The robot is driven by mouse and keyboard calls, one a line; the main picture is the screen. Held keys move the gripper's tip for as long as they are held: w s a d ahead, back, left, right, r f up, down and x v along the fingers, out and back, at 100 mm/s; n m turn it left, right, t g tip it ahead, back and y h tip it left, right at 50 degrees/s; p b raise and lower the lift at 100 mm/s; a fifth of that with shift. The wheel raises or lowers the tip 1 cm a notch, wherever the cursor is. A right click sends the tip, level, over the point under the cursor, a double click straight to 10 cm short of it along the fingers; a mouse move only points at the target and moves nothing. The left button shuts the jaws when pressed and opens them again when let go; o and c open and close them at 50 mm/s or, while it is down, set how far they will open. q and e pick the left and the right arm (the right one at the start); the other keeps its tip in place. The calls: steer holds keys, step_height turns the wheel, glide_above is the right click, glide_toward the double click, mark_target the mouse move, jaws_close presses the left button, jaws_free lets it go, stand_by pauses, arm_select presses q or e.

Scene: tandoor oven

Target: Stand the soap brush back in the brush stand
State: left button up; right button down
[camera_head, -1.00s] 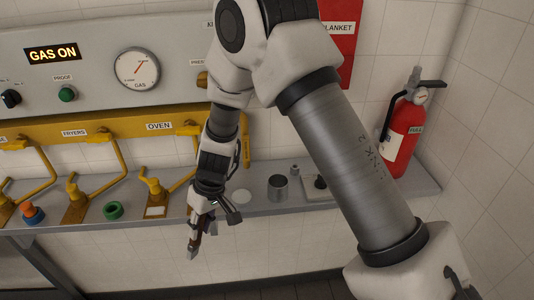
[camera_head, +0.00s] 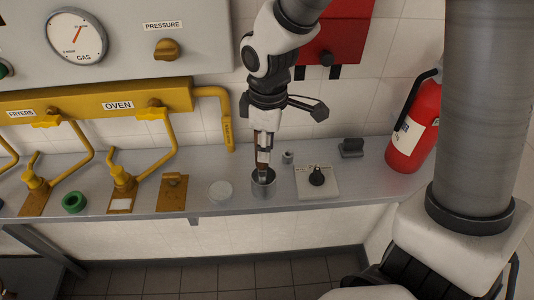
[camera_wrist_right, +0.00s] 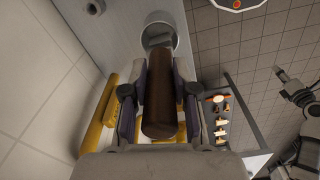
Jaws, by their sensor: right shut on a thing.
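The soap brush (camera_head: 262,160), with a brown handle, is held upright in my right gripper (camera_head: 264,143), which is shut on it. In the right wrist view the round brown handle (camera_wrist_right: 161,98) lies between the two fingers. The brush stand is a grey metal cup (camera_head: 264,189) on the shelf, directly below the gripper. The brush's pale lower end overlaps the cup's mouth; I cannot tell how deep it is. The cup (camera_wrist_right: 158,19) also shows beyond the brush in the right wrist view. Parts of what seems my left arm show small at that view's right edge; its jaws are unclear.
On the steel shelf (camera_head: 205,160), a white disc (camera_head: 220,191) lies left of the cup. A small grey cylinder (camera_head: 288,157) and a white box with a black knob (camera_head: 317,182) stand right of it. Yellow gas pipes (camera_head: 100,97) and a fire extinguisher (camera_head: 415,128) flank this area.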

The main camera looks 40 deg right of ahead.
mark_target(267, 165)
steer(key=f, duration=0.3)
steer(key=shift+d+f, duration=0.3)
steer(key=shift+f, duration=0.1)
steer(key=shift+a+r, duration=0.1)
steer(key=shift+a, duration=0.05)
steer(key=shift+a, duration=0.1)
steer(key=c, duration=0.9)
jaws_free()
steer(key=shift+f, duration=0.2)
steer(key=shift+r, duration=0.25)
step_height(267, 165, up, 9)
steer(key=shift+s+r, duration=0.1)
steer(key=r+p, duration=0.2)
steer(key=shift+d+r, duration=0.2)
steer(key=shift+r, duration=0.2)
